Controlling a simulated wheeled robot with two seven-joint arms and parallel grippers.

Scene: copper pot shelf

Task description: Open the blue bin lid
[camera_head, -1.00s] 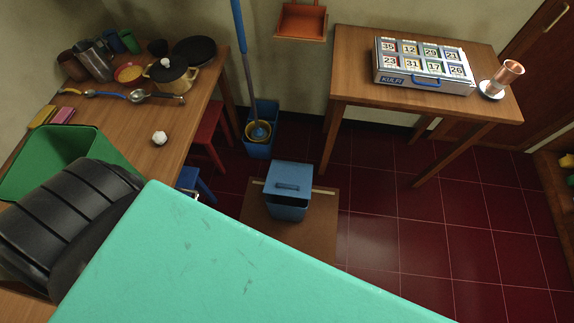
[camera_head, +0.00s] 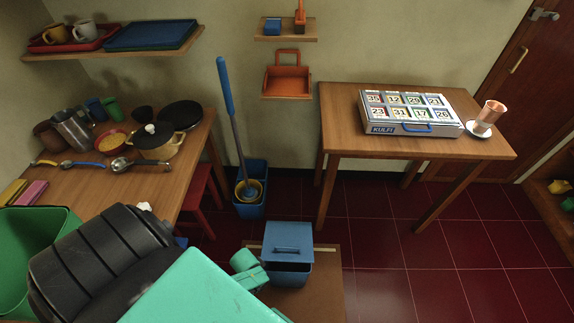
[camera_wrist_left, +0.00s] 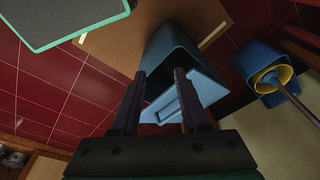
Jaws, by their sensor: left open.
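The blue bin (camera_head: 292,276) stands on a low brown board. Its blue lid (camera_head: 289,238) with a raised handle sits over it, with a dark gap at the front edge. The left wrist view shows the bin (camera_wrist_left: 172,45), the pale blue lid (camera_wrist_left: 207,88) and a dark opening between them. My left gripper (camera_wrist_left: 157,78) is open with its two dark fingers in front of the opening and lid. I cannot tell whether they touch. In the head view, teal parts of my left arm are beside the bin's left side; the fingers cannot be made out. My right gripper is not in view.
A blue bucket (camera_head: 249,205) with a mop (camera_head: 233,120) stands behind the bin. A wooden table (camera_head: 340,115) with a numbered case is at right, and a counter (camera_head: 110,180) with pots is at left. Red tiled floor is clear right of the bin.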

